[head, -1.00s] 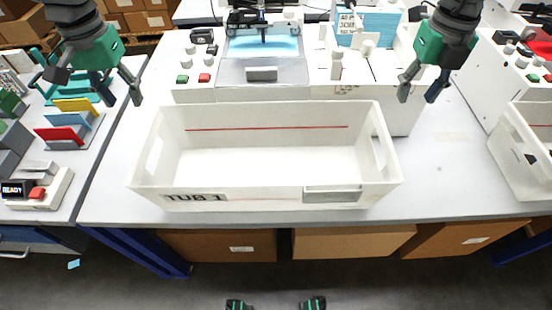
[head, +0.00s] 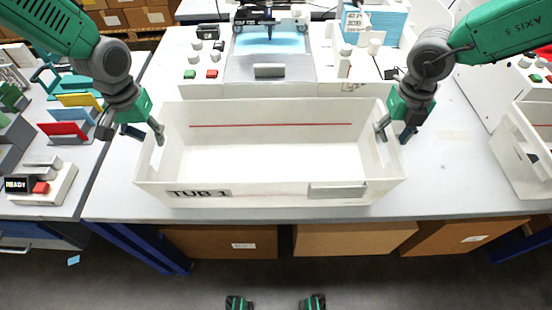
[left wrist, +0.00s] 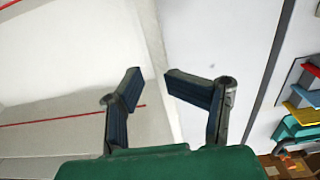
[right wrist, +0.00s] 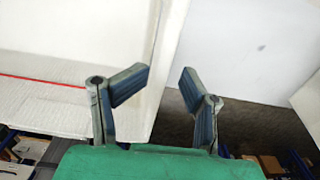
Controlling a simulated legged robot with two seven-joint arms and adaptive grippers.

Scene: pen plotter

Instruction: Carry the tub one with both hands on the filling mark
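The white tub one (head: 270,187) stands upright on the table, with a hand opening in each end wall and a red line inside its back wall. It looks empty. My left gripper (head: 138,133) is open at the tub's left end wall; in the left wrist view the wall edge (left wrist: 160,60) runs between its fingers (left wrist: 150,88). My right gripper (head: 394,130) is open at the right end wall; in the right wrist view the wall edge (right wrist: 160,60) lies between its fingers (right wrist: 168,85). Neither gripper visibly pinches the wall.
A white plotter machine (head: 268,72) stands just behind the tub. Another white tub (head: 522,145) is at the right. At the left, a side table holds coloured plates (head: 66,130) and a box reading READY (head: 40,190). Table (head: 460,190) is clear at the right front.

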